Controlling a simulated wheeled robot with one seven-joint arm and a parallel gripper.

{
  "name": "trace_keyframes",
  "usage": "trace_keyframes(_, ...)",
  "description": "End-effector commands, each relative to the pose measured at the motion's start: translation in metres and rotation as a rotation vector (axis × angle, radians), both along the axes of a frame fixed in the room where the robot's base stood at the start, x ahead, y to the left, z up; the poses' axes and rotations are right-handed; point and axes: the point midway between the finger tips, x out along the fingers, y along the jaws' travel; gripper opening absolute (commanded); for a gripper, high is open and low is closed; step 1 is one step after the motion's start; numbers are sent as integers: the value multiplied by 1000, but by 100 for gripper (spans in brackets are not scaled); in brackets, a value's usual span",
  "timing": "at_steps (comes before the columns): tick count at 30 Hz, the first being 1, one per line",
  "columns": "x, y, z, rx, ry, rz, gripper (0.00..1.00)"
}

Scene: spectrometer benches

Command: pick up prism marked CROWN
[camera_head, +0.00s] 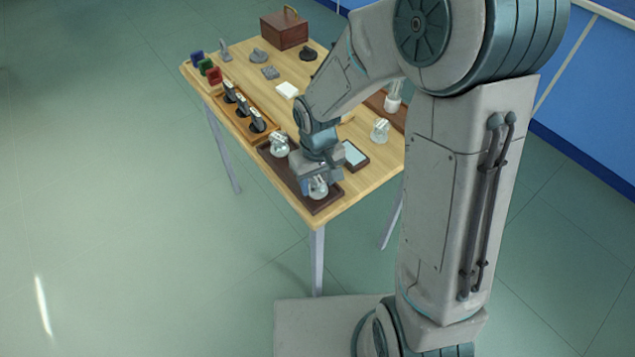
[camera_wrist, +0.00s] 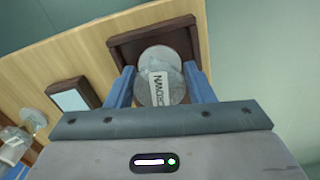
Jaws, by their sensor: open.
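The prism marked CROWN (camera_wrist: 158,84) shows in the wrist view as a clear piece on a round base, with a white label whose letters appear reversed or tilted. It stands at the end of a dark tray (camera_wrist: 124,50). My gripper (camera_wrist: 160,88) is open, with one blue finger on each side of the prism. Whether the fingers touch it I cannot tell. In the head view the same prism (camera_head: 318,188) is at the near end of the tray (camera_head: 325,205), just under my gripper (camera_head: 318,178).
Another clear prism (camera_head: 280,146) stands at the tray's far end. A dark-framed panel (camera_head: 355,155) lies right of the tray. A third clear piece (camera_head: 380,130) stands near the right edge. A wooden rack (camera_head: 246,122) and a brown box (camera_head: 284,30) are farther back.

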Motion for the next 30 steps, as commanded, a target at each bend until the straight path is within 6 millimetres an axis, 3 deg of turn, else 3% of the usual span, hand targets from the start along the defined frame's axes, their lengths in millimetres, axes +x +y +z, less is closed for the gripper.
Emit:
trace_keyframes(7, 0, 0, -1, 0, -1, 0, 45)
trace_keyframes(10, 0, 0, -1, 0, -1, 0, 18)
trace_keyframes(23, 1, 0, 5, 1, -4, -1, 18)
trace_keyframes(30, 2, 0, 38, 1, -7, -2, 18)
